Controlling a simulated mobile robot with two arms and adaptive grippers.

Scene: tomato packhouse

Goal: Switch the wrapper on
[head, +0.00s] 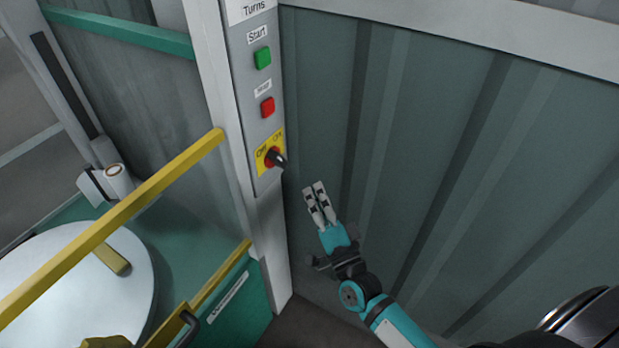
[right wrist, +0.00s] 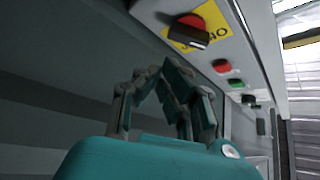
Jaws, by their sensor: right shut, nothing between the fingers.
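The wrapper's control panel (head: 250,90) is a narrow grey strip on a post. It bears a green Start button (head: 263,58), a red button (head: 267,107) and, lowest, a rotary switch (head: 273,157) with a red and black knob on a yellow plate marked OFF and ON. The switch also shows in the right wrist view (right wrist: 190,32), up and right of the fingers. My right gripper (head: 316,190) is shut and empty, below and right of the switch, apart from it. The knob's exact setting is hard to tell. My left gripper is out of view.
A yellow rail (head: 110,225) slants across the left, with a lower yellow rail (head: 215,288) beneath it. A round white turntable (head: 60,290) lies behind them on the green base. A corrugated grey wall (head: 450,130) stands behind my right arm.

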